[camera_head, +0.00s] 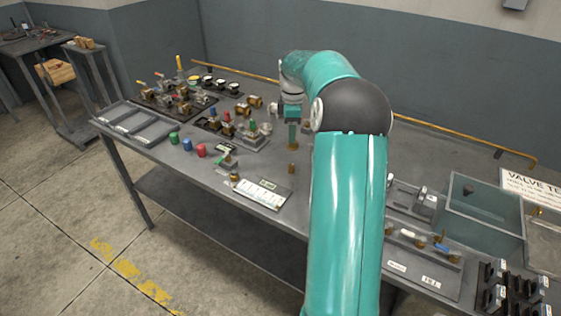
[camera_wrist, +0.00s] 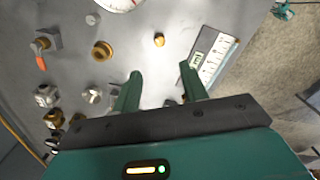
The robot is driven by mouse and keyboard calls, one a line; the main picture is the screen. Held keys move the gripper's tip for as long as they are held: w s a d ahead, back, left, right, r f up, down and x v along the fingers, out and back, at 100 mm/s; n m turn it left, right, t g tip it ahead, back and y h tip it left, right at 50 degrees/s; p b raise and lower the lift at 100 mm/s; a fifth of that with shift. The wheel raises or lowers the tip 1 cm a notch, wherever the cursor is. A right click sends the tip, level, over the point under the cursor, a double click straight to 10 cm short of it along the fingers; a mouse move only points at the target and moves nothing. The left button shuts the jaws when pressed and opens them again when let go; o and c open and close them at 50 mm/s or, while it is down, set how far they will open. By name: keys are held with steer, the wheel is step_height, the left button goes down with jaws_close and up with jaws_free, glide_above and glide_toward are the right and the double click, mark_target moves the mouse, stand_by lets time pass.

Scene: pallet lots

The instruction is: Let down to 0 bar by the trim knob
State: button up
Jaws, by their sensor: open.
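In the wrist view a small brass knob (camera_wrist: 159,40) stands on the grey bench top, beyond the gap between my fingertips. No label marks it as the trim knob. A white-faced gauge (camera_wrist: 118,3) is cut off by the top edge, so its reading is hidden. My gripper (camera_wrist: 159,75) is open and empty, its two green fingers apart, not touching the knob. In the head view my gripper (camera_head: 293,146) hangs over the bench, with a brass piece (camera_head: 292,169), seemingly the same knob, just in front of it.
A white scale card (camera_wrist: 213,60) lies right of the knob. A brass ring fitting (camera_wrist: 102,51) and an orange-handled valve (camera_wrist: 41,55) are to the left. In the head view, several valves crowd the bench's left; a clear bin (camera_head: 484,212) stands at right.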

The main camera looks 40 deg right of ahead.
mark_target(291, 165)
step_height(291, 165, down, 14)
steer(key=shift+d, duration=0.1)
stand_by(0.5)
jaws_close()
